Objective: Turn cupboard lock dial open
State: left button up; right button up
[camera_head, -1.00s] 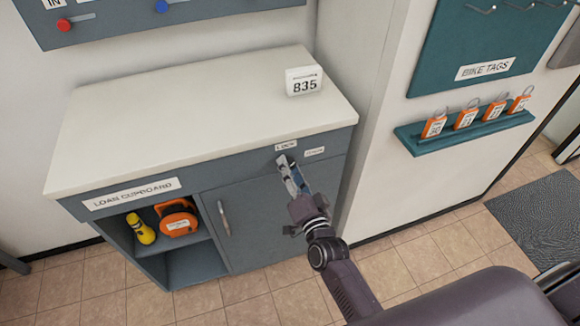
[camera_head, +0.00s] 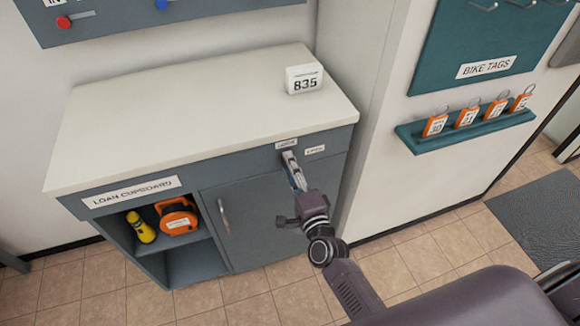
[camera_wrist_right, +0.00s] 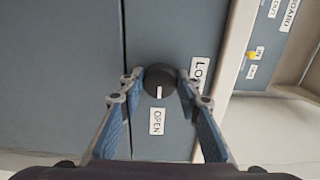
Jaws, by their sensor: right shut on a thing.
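The lock dial (camera_wrist_right: 158,78) is a round dark knob on the blue-grey front of the loan cupboard (camera_head: 190,197). In the right wrist view its white mark points at the OPEN label (camera_wrist_right: 156,121). The LOCK label (camera_wrist_right: 197,75) is beside the dial, to the right in that view. My right gripper (camera_wrist_right: 159,80) is shut on the dial, one finger on each side. In the head view the right gripper (camera_head: 289,157) reaches the cupboard's upper right front, and its fingers mostly hide the dial. My left gripper is not in view.
The cupboard door has a metal handle (camera_head: 224,215). A yellow torch (camera_head: 141,227) and an orange case (camera_head: 178,217) sit in the open shelf. A teal shelf (camera_head: 465,132) with orange tags is on the right wall.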

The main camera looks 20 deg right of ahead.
dwell(0.5)
jog(key=o, duration=1.2)
jog(key=shift+c, duration=0.2)
jog(key=s, duration=1.2)
jog(key=shift+d, duration=0.2)
jog(key=s+f+n+g+y, duration=0.1)
jog(key=s+f+n+g, duration=0.25)
jog(key=f, duration=0.65)
jog(key=s+a+f+n+g, duration=0.15)
jog(key=s+f+n, duration=0.25)
jog(key=f, duration=0.7)
jog(key=s+f+n+g+y, duration=0.1)
jog(key=s+f+n+g, duration=0.25)
jog(key=f, duration=0.65)
jog(key=s+d+f+n+g+h, duration=0.1)
jog(key=s+d+f+n+g, duration=0.1)
jog(key=s+f, duration=0.4)
jog(key=s+d+f+n+g, duration=0.3)
jog(key=s+f, duration=0.3)
jog(key=s, duration=0.6)
jog(key=s+d+f+n+g+h, duration=0.1)
jog(key=s+d+f+n+g, duration=0.1)
jog(key=s+f, duration=0.4)
jog(key=s+n+g, duration=0.1)
jog(key=s+n, duration=0.1)
jog(key=s, duration=0.1)
jog(key=shift+s+d+h, duration=0.25)
jog(key=shift+d+h, duration=0.05)
jog(key=shift+d, duration=0.05)
